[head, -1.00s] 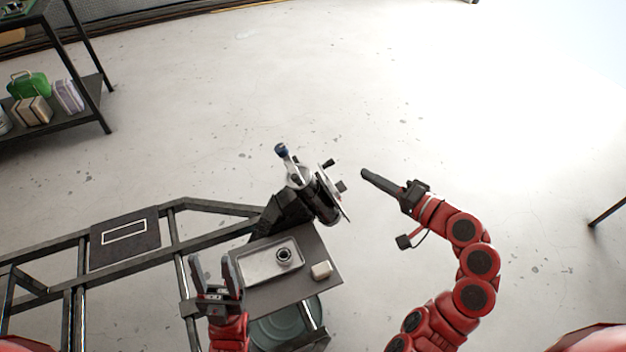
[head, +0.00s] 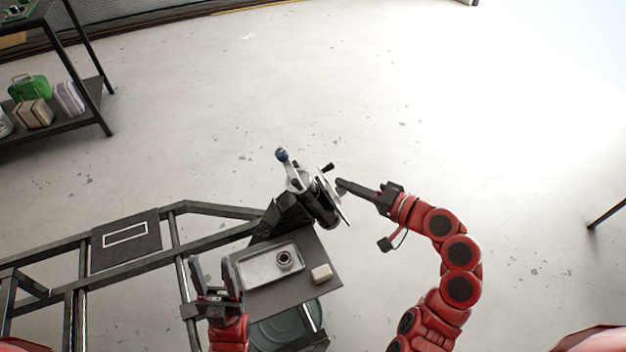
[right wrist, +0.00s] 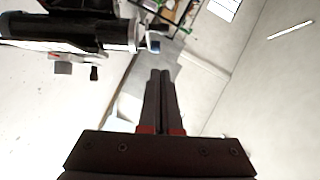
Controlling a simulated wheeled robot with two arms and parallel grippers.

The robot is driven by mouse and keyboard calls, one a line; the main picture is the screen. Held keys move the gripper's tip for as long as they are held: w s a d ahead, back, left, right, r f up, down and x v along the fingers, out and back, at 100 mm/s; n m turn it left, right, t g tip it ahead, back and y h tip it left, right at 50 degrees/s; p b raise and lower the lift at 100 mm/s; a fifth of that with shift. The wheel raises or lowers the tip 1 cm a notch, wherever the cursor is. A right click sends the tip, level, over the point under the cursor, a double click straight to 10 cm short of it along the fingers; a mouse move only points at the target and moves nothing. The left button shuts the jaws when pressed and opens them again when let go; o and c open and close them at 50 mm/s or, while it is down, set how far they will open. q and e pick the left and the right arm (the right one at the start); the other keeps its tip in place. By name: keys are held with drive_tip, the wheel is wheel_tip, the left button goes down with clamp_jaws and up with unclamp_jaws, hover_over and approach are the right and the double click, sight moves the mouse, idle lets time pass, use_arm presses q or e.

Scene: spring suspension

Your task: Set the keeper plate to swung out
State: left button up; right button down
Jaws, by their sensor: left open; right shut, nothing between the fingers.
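The suspension unit (head: 300,180) is a tilted black and silver cylinder with a blue-capped lever, mounted on the dark frame. A thin silver plate (head: 331,192), apparently the keeper plate, stands across its right end, with a small black knob at its top. Its exact setting is too small to tell. My right gripper (head: 341,182) is shut and empty, its tips at the plate's right side; I cannot tell whether they touch. In the right wrist view its closed fingers (right wrist: 160,75) point past the cylinder (right wrist: 120,35) at upper left. My left gripper (head: 211,262) is open and empty, left of the tray.
A metal tray (head: 252,270) holding a dark ring (head: 284,259) sits on a small grey table, with a pale block (head: 321,273) beside it. A greenish round bin (head: 285,332) is below. A shelf (head: 70,118) stands far left.

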drive_tip(key=w+a+f+p, duration=0.2)
drive_tip(key=w+a, duration=0.1)
drive_tip(key=a, duration=0.4)
drive_tip(key=shift+a+f+p, duration=0.3)
drive_tip(key=shift+a+p, duration=0.05)
drive_tip(key=shift+p, duration=0.05)
